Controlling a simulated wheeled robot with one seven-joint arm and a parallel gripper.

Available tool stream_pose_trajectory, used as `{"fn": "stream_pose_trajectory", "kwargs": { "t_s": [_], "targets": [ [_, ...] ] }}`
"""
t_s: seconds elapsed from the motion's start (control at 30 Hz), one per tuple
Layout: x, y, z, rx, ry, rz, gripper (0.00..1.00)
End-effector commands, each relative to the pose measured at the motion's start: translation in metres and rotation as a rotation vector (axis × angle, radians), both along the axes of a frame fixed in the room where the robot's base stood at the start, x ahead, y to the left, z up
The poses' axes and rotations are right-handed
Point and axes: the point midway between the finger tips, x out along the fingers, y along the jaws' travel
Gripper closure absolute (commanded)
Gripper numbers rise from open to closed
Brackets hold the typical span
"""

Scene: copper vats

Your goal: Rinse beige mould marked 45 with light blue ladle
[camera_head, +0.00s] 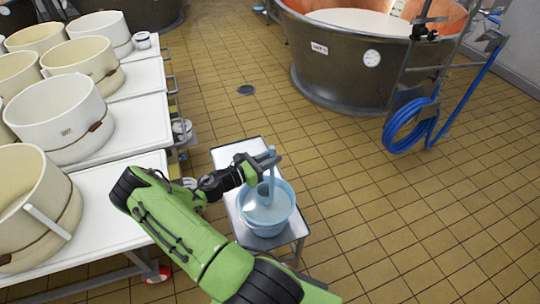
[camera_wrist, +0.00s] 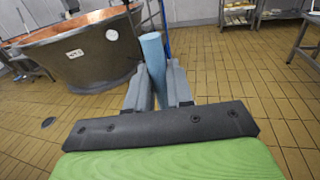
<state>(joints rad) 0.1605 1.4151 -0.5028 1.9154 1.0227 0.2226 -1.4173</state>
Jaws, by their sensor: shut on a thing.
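My gripper (camera_head: 271,159) is shut on the upright handle of the light blue ladle (camera_head: 271,178). The handle also stands between my fingers in the wrist view (camera_wrist: 153,50). The ladle's lower end is down inside a light blue bucket (camera_head: 266,222), over or in what looks like water; its bowl is not clear to see. Beige and white moulds stand on the tables at the left, among them a beige one (camera_head: 84,60) and a near one (camera_head: 22,205) cut by the picture edge. A mark on one white mould (camera_head: 60,115) is too small to read; I cannot tell which is 45.
The bucket stands on a small metal stand (camera_head: 228,156). White tables (camera_head: 112,185) line the left. A large copper vat (camera_head: 335,65) stands at the back, with a coiled blue hose (camera_head: 405,125) beside it. Tiled floor is clear at the right.

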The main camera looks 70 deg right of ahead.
Motion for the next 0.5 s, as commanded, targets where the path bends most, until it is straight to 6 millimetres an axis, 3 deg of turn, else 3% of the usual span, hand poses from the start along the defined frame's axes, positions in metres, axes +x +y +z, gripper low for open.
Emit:
{"fn": "stream_pose_trajectory", "kwargs": {
  "t_s": [0.03,0.5],
  "targets": [
    [0.000,0.000,-0.015,-0.001,0.001,0.001,1.00],
    [0.001,0.000,-0.096,-0.001,0.001,0.002,1.00]
  ]
}}
